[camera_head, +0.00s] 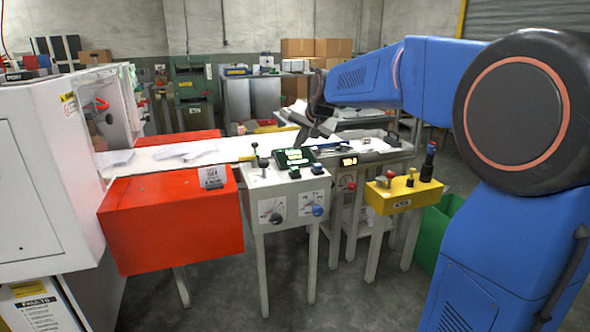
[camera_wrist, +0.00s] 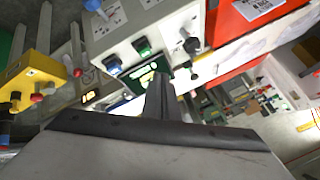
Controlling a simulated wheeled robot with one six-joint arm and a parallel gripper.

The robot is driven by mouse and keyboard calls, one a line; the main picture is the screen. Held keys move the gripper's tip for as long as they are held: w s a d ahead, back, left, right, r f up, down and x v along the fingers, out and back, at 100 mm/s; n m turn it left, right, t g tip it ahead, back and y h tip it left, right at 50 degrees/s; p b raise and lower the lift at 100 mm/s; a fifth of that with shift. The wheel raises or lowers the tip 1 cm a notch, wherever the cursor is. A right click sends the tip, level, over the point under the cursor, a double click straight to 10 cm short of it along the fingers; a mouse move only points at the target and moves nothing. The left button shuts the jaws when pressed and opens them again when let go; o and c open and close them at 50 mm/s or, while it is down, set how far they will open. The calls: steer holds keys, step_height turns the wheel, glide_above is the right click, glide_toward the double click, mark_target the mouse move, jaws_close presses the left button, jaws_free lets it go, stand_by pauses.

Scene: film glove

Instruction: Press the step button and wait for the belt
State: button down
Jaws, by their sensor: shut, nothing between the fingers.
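A white control console (camera_head: 285,200) stands in the middle of the head view, beside the belt (camera_head: 200,151). On its top are a green button (camera_head: 294,173), a blue button (camera_head: 317,168), a lit green display (camera_head: 295,157) and a black lever. The buttons also show in the wrist view, green (camera_wrist: 142,47) and blue (camera_wrist: 113,65). I cannot read which is the step button. My gripper (camera_head: 300,141) is shut and empty, pointing down just behind the display in the head view. Its closed fingers (camera_wrist: 163,83) show in the wrist view, apart from both buttons.
A yellow box (camera_head: 404,197) with a red mushroom button stands right of the console. A red housing (camera_head: 170,220) and a white machine (camera_head: 45,180) stand left. Pale sheets lie on the belt. A green bin (camera_head: 440,235) stands behind my arm. The floor in front is clear.

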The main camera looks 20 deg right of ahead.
steer(key=m, duration=0.1)
glide_above(297, 169)
steer(key=shift+a+r+t, duration=0.1)
steer(key=shift+r+t, duration=0.1)
steer(key=shift+t, duration=0.1)
steer(key=shift+f, duration=0.1)
steer(key=shift+f, duration=4.3)
steer(key=shift+f, duration=0.1)
steer(key=shift+f, duration=0.35)
